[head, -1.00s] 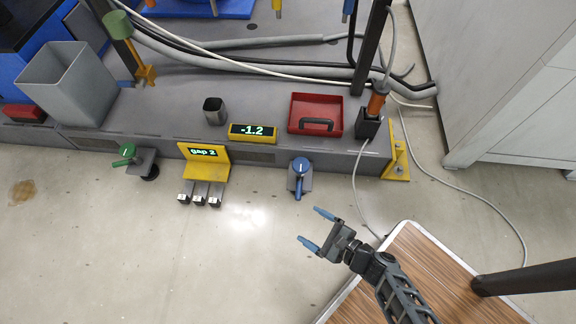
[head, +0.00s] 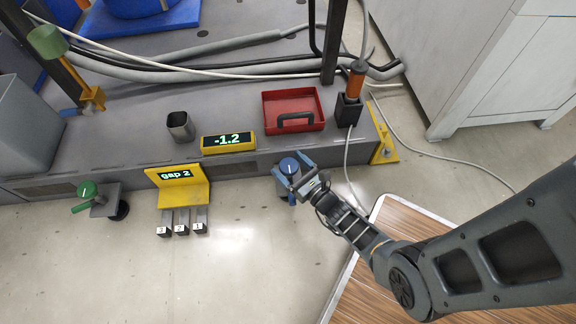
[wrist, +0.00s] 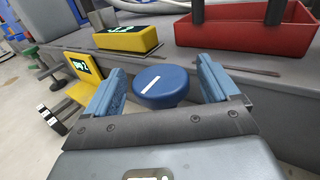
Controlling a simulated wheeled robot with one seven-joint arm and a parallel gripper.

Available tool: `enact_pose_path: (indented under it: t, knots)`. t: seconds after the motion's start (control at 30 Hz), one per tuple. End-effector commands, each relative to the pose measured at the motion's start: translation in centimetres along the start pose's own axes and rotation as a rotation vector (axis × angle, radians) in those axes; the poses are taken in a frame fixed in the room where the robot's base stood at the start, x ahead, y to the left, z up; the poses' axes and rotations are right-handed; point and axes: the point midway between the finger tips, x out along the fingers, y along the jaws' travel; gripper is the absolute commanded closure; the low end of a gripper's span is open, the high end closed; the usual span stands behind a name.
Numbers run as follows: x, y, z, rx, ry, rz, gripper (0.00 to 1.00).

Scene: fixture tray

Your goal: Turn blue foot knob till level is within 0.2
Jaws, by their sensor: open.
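The blue foot knob (head: 289,166) sits at the front edge of the grey platform, and a white line marks its top. In the wrist view the knob (wrist: 161,86) is between my gripper's two blue fingers, with visible space on both sides. My gripper (head: 292,172) is open around the knob, not closed on it. The yellow level display (head: 229,143) on the platform reads -1.2. A green foot knob (head: 87,190) is at the left.
A yellow stand (head: 178,186) reading "gap 2" holds several numbered grey blocks below it. A red tray (head: 293,109), a dark cup (head: 180,126) and an orange-handled tool (head: 355,80) stand on the platform. A wood-topped table (head: 370,262) is beneath my arm.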

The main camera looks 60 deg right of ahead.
Motion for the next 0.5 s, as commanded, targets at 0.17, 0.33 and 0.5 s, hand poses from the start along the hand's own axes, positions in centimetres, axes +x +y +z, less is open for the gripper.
enact_pose_path:
  t: [0.17,0.33,0.5]
  knots:
    - [0.87,0.04,0.02,-0.001,-0.001,0.002,0.12]
    - [0.88,0.04,0.05,-0.001,0.0,0.001,0.12]
    - [0.86,0.03,0.04,-0.001,0.0,0.001,0.23]
